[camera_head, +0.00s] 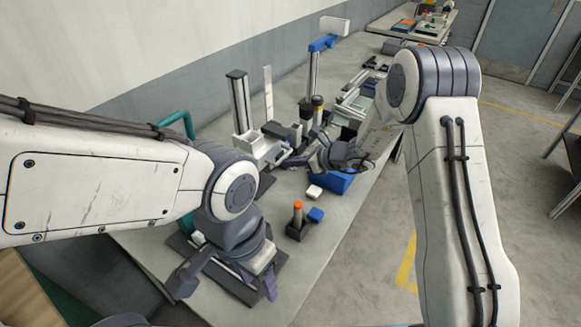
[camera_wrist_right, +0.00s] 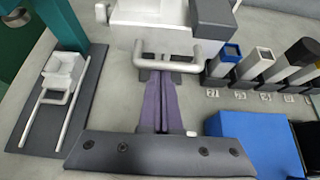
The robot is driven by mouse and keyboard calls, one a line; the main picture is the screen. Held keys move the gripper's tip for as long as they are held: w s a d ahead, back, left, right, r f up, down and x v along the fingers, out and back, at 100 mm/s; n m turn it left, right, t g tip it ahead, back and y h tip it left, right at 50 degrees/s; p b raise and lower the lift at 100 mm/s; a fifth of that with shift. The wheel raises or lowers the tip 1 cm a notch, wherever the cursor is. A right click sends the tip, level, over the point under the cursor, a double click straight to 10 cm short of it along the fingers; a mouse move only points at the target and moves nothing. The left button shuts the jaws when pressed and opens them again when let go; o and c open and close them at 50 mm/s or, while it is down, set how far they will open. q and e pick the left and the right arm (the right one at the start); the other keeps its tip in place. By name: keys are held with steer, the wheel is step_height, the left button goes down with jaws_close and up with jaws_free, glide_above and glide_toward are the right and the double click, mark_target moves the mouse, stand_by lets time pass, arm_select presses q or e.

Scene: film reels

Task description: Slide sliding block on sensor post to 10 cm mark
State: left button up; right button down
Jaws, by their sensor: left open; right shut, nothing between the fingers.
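The sensor post (camera_head: 237,95) is an upright dark column beside a pale upright scale strip (camera_head: 268,92). A white block with a U-shaped handle (camera_head: 258,148), apparently the sliding block, sits low on the post. In the right wrist view its handle bar (camera_wrist_right: 183,66) crosses near my fingertips. My right gripper (camera_head: 284,163) is shut and empty, its purple fingers (camera_wrist_right: 157,90) pointing at the handle; I cannot tell whether they touch it. The scale marks are too small to read. My left gripper (camera_head: 228,284) is open and empty above the near table end, away from the post.
A blue-clamped stand (camera_head: 313,70) rises behind. A blue bin (camera_head: 336,182) and a small holder with an orange-topped peg (camera_head: 297,215) stand on the table (camera_head: 335,217). The right wrist view shows a row of numbered tubes (camera_wrist_right: 262,62) and a dark plate with white rails (camera_wrist_right: 62,110).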

steer(key=r, duration=0.3)
steer(key=shift+w+a+r, duration=0.1)
steer(key=shift+w+a, duration=0.05)
steer(key=shift+w, duration=0.1)
